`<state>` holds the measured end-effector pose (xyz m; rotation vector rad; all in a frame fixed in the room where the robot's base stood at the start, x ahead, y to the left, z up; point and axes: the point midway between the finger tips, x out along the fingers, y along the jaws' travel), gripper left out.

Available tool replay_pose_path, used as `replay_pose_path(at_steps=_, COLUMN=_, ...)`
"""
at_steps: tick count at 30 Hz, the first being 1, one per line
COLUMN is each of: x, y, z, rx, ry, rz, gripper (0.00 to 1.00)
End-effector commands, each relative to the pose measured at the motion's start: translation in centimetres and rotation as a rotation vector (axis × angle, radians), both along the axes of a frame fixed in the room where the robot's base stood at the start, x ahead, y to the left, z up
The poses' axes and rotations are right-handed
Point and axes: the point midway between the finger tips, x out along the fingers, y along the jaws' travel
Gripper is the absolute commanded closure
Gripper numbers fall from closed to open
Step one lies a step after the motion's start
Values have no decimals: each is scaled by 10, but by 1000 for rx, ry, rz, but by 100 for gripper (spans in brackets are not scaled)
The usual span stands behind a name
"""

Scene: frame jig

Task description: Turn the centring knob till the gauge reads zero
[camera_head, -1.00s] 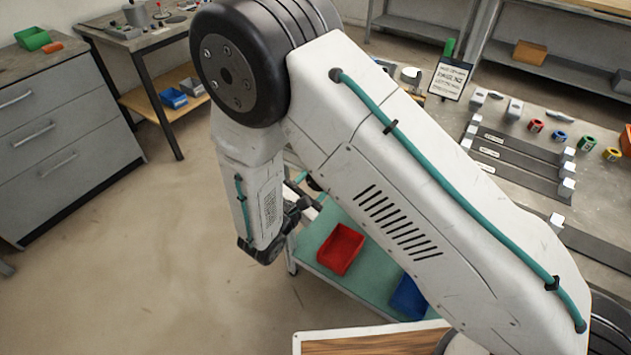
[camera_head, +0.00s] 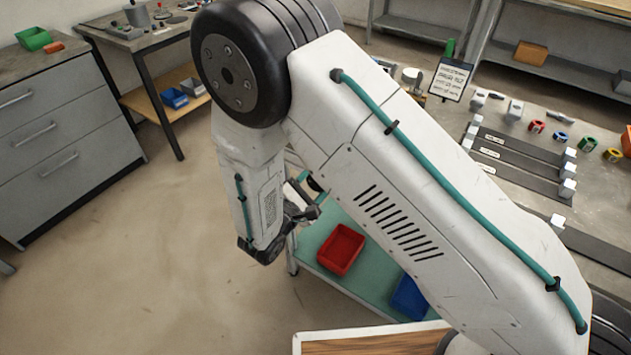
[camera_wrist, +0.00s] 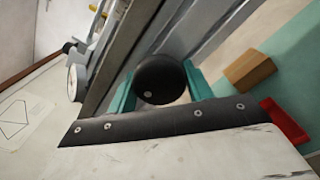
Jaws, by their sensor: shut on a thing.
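A black round knob (camera_wrist: 159,76) sits between the two teal fingers of my gripper (camera_wrist: 160,89) in the wrist view, beside a grey metal rail. My gripper is shut on the knob. A round white-faced part (camera_wrist: 75,80) at the left of the wrist view may be the gauge. It is seen at a slant, and no needle or reading can be made out. In the head view my own arm hides the knob, and most of the gripper is behind my wrist.
A teal-topped bench holds a red bin (camera_head: 341,249) and a blue bin (camera_head: 410,297). In the wrist view a wooden block (camera_wrist: 249,68) is right of the knob, and a paper with a drawing (camera_wrist: 22,118) lies at left. The floor at left is open.

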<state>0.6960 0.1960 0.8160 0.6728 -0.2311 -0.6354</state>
Motion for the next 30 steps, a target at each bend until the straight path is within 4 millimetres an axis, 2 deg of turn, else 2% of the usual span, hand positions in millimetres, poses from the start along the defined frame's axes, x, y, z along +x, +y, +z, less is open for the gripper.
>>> replay_pose_path(at_steps=2, x=1, y=3, z=1, rx=2, ry=-2, rz=6, gripper=72)
replay_pose_path(at_steps=3, x=1, y=3, z=1, rx=2, ry=-2, rz=6, gripper=47)
replay_pose_path(at_steps=5, x=1, y=2, z=1, rx=2, ry=-2, rz=5, gripper=30)
replay_pose_path(at_steps=16, x=-3, y=3, z=0, rx=0, ry=0, rz=2, gripper=29)
replay_pose_path(at_steps=30, x=-57, y=47, z=0, rx=1, ry=-1, rz=5, gripper=29)
